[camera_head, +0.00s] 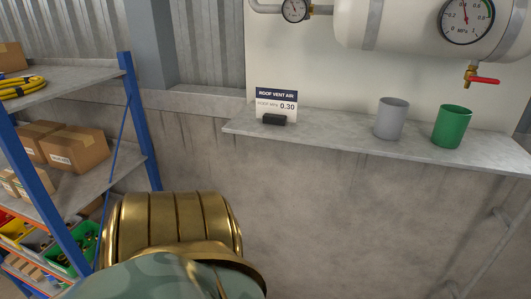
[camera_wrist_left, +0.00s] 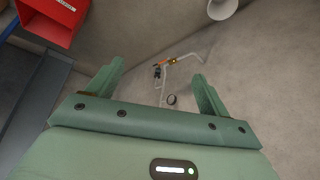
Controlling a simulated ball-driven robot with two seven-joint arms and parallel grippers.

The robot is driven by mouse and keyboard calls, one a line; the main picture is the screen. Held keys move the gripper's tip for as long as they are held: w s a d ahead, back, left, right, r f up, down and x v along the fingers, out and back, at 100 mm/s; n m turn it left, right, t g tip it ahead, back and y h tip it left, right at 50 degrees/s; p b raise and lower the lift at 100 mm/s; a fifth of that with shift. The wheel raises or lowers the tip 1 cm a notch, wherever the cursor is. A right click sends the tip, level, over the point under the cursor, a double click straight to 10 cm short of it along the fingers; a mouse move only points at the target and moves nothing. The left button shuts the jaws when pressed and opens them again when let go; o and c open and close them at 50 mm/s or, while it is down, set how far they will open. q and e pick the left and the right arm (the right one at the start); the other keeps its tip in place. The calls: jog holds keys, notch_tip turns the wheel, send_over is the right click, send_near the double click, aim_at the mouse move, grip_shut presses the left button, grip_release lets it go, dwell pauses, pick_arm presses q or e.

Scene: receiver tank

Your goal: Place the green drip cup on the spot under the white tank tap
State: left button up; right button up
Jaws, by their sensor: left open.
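The green drip cup (camera_head: 451,128) stands upright on the grey wall ledge (camera_head: 330,135), near its right end. The white tank (camera_head: 415,22) hangs above the ledge. Its tap (camera_head: 470,75), with a red lever handle, points down above and slightly right of the green cup in the picture. No marked spot is visible beneath the tap. My left gripper (camera_wrist_left: 158,70) shows in the left wrist view with its fingers wide apart and nothing between them. In the head view only my left arm's gold and green links show, low and away from the cup. My right gripper is not visible.
A grey cup (camera_head: 391,119) stands just left of the green one. A sign (camera_head: 276,104) stands at the ledge's left part. A blue-framed rack (camera_head: 140,120) with boxes is at left. The wrist view shows a red bin (camera_wrist_left: 52,20) and a pale pipe (camera_wrist_left: 185,60).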

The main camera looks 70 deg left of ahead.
pick_arm(q)
jog(key=s+a+f+m+g, duration=0.1)
jog(key=s+a+f+g, duration=0.1)
jog(key=s, duration=0.7)
jog(key=s+a+f+m+g+y, duration=0.1)
jog(key=s+a+f+g, duration=0.1)
jog(key=s, duration=0.6)
jog(key=shift+s+f+g, duration=0.3)
jog(key=shift+s+f, duration=0.1)
jog(key=shift+f, duration=0.2)
jog(key=shift+w, duration=0.1)
jog(key=shift+c, duration=0.3)
